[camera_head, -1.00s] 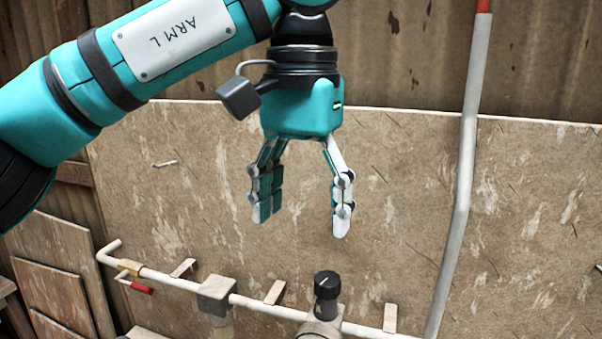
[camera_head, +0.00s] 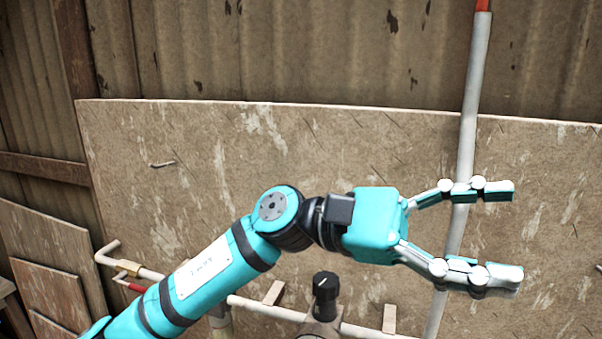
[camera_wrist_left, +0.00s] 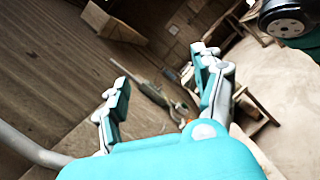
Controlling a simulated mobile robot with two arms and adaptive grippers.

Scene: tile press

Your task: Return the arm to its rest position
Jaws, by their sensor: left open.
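My left gripper (camera_head: 518,235) is teal and white. In the head view it points to the right, in front of the board and the upright pipe. Its two fingers are spread wide with nothing between them. My left arm (camera_head: 205,275) comes in from the lower left. In the left wrist view the same gripper (camera_wrist_left: 160,90) shows its two fingers apart and empty, with floor and furniture beyond. My right gripper does not show in either view.
A grey upright pipe (camera_head: 466,130) with a red top stands behind the fingers. A horizontal pipe (camera_head: 262,309) with a black knob (camera_head: 325,285) runs below. A worn board (camera_head: 330,140) backs the scene. In the wrist view a wooden table (camera_wrist_left: 247,105) stands beyond.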

